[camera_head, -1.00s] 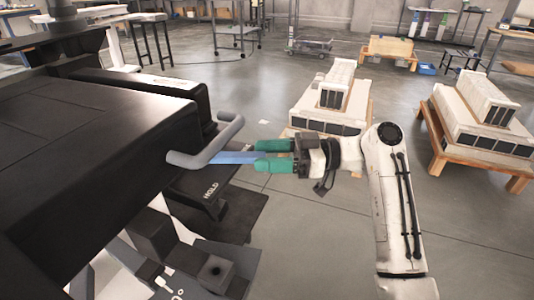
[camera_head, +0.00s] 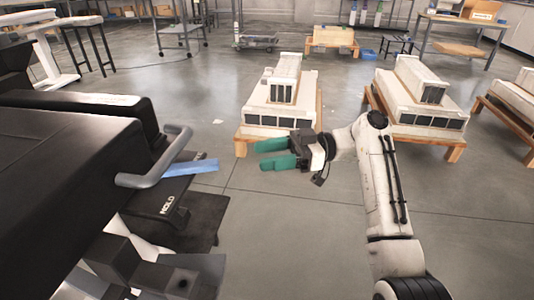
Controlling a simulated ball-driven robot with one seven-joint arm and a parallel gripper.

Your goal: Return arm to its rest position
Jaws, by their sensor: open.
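My gripper (camera_head: 262,157) has green fingers, parted with a gap between them, and nothing shows between them. It is in the middle of the head view, pointing left over open floor. My white arm (camera_head: 378,185) rises from the lower right and bends at the elbow towards it. Left of the gripper, clear of its fingers, is a grey bar handle (camera_head: 160,165) on a large black machine (camera_head: 60,170). A blue strip (camera_head: 190,167) sticks out by the handle.
White building-like models stand on wooden pallets behind my gripper (camera_head: 280,100), to the right (camera_head: 415,100) and at the far right edge (camera_head: 515,95). Below the handle is a dark plate marked HOLD (camera_head: 172,198). Grey floor (camera_head: 275,225) is free between machine and arm. Shelves and tables stand far back.

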